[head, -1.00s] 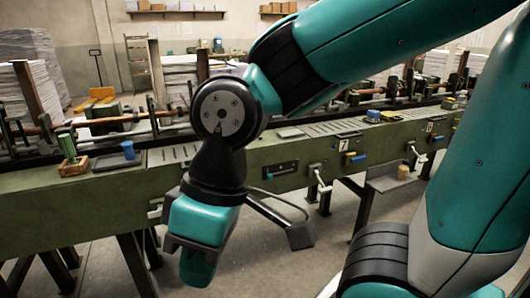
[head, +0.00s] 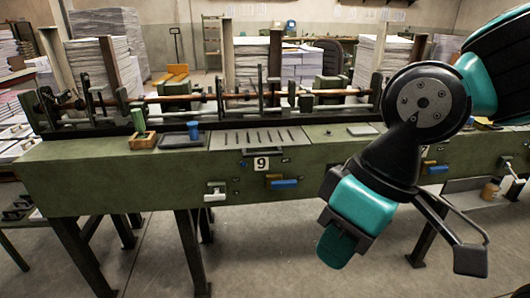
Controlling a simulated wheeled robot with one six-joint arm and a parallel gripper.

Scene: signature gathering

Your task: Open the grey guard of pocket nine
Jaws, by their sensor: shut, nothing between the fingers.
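The pocket nine plate (head: 261,163) is a white square with a black 9 on the front of the long green machine, left of my gripper. Above it a grey slotted panel (head: 258,139) lies flat on the machine top; I cannot tell whether this is the guard. A blue handle (head: 284,184) on a yellow mount is at right below the plate, and a white lever (head: 215,191) is at left below it. My gripper (head: 338,246) hangs to the right, pointing down and left, shut and empty, apart from these parts.
A green-handled tool in a wooden block (head: 142,141) and a blue item on a dark tray (head: 181,140) stand on the machine top at left. Rods and uprights run behind. Paper stacks (head: 100,62) stand farther back. Floor in front is clear between the dark legs.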

